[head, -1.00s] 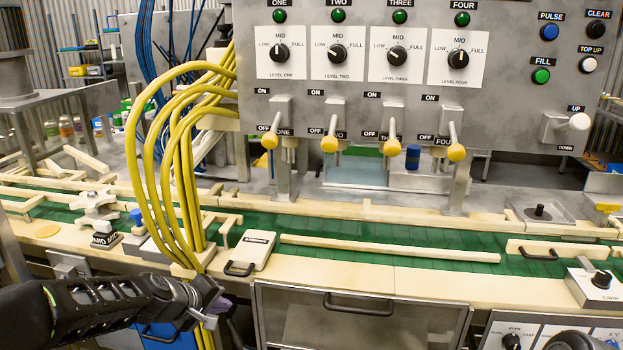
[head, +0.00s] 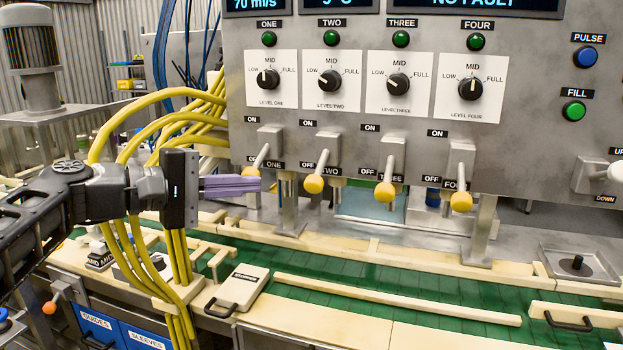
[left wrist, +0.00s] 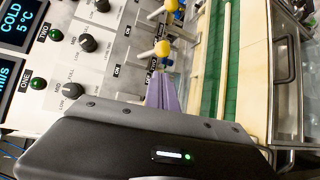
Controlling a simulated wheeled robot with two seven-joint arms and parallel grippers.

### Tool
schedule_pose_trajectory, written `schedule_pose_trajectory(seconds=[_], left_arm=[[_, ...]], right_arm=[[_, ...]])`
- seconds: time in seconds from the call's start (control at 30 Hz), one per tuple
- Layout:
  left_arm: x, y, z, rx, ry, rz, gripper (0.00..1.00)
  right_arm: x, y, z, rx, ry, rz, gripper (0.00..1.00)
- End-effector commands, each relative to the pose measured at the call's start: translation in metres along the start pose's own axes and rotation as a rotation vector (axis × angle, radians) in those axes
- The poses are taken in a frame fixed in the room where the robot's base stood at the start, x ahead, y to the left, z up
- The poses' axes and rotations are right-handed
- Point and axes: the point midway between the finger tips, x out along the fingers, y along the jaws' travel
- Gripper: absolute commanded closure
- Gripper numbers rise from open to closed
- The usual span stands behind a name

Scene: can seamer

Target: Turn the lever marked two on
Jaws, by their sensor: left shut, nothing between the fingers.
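The lever marked two (head: 313,183) is on the grey panel, with its yellow knob low, on the OFF side. Its arm rises to a grey mount under the ON label. My left gripper (head: 260,185) is shut and empty, its purple fingers pointing right. In the head view the fingertips lie left of lever two's knob with a gap, and cover part of lever one (head: 262,155). In the left wrist view the purple fingers (left wrist: 162,92) show below a yellow knob (left wrist: 162,48), which appears to be lever two's. My right gripper is out of view.
Levers three (head: 385,191) and four (head: 461,200) hang to the right, knobs low. Dials (head: 330,81) sit above the levers. Yellow hoses (head: 135,128) run behind my left gripper. A green conveyor (head: 350,275) runs below.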

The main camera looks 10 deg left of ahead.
Motion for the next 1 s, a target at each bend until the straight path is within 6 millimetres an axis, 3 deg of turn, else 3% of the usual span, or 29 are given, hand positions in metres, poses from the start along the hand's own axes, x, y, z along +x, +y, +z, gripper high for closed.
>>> schedule_pose_trajectory(seconds=[0.47, 1.0], left_arm=[[0.009, 0.0, 0.0, -0.001, -0.002, -0.002, 1.0], [0.089, 0.001, 0.0, -0.001, -0.002, -0.002, 1.0]], right_arm=[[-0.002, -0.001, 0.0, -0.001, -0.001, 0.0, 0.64], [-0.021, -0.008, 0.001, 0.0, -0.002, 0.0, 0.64]])
